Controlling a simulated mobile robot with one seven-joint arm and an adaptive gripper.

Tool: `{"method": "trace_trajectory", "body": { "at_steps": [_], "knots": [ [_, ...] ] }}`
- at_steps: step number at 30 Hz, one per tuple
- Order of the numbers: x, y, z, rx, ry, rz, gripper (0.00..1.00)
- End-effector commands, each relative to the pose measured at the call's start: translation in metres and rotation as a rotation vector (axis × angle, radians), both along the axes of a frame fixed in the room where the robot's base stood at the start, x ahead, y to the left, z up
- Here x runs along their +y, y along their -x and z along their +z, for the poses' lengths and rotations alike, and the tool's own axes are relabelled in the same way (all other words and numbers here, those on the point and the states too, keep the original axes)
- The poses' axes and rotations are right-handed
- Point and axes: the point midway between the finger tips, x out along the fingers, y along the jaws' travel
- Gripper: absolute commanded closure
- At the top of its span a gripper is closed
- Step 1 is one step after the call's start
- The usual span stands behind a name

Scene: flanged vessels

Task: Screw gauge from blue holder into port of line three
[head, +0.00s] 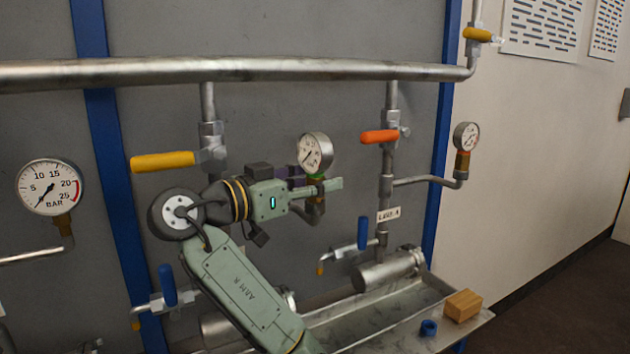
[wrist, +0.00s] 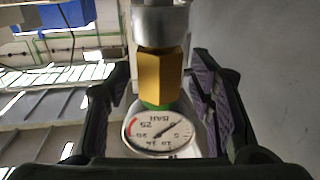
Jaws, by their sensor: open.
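The gauge (head: 314,153) has a round white dial, a green ring and a brass hex nut. It stands upright on the port (head: 310,211) of the middle pipe branch. In the wrist view the gauge (wrist: 158,134) appears upside down, its brass nut (wrist: 160,78) against the steel port fitting (wrist: 160,22); any gap in the thread is too small to tell. My gripper (head: 325,185) is at the gauge's neck. Its fingers (wrist: 160,95) are apart on both sides of the nut, with space visible beside it. The blue holder (head: 428,327) on the tray looks empty.
A wooden block (head: 462,305) lies beside the holder on the metal tray (head: 485,318). Other gauges stand at left (head: 49,187) and right (head: 466,136). A yellow valve handle (head: 163,161) and an orange one (head: 379,137) flank the arm; a pipe (head: 250,69) runs above.

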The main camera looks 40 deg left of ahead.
Motion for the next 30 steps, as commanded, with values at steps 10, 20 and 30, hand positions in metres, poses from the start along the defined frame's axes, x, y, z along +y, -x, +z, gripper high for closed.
{"method": "trace_trajectory", "body": {
  "at_steps": [10, 20, 30],
  "knots": [
    [0.007, 0.023, -0.001, 0.002, 0.0, 0.006, 0.51],
    [0.022, 0.09, 0.0, 0.002, 0.0, 0.005, 0.51],
    [0.026, 0.117, 0.0, 0.001, 0.001, 0.0, 0.51]
  ]
}}
